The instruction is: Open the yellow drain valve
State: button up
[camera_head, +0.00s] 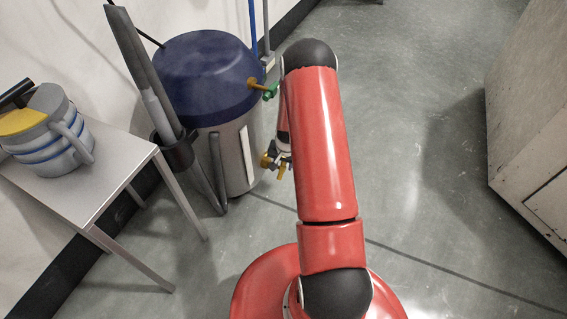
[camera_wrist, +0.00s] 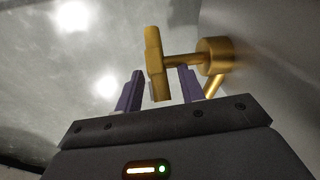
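The yellow drain valve (camera_head: 265,160) sits low on the side of a steel tank (camera_head: 238,150) with a dark blue lid. In the wrist view its flat yellow handle (camera_wrist: 153,50) stands out on a stem from a round yellow body (camera_wrist: 214,55). My gripper (camera_wrist: 160,72) is open, with its two purple fingers apart. The lower end of the handle shows between the fingertips, with a gap on each side; I cannot tell whether either finger touches it. In the head view my gripper (camera_head: 282,150) is beside the valve, partly hidden by my red arm.
A green-handled tap (camera_head: 270,91) sticks out higher on the tank. A holder (camera_head: 179,153) with long grey pieces stands left of the tank. A small metal table (camera_head: 115,165) bears a yellow-topped container (camera_head: 48,150). A pale cabinet (camera_head: 530,120) stands right. Floor between is clear.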

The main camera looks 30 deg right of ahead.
notch_tip(320, 180, up, 8)
jog(key=s+p, duration=0.1)
jog(key=shift+s+f, duration=0.2)
dwell(0.7)
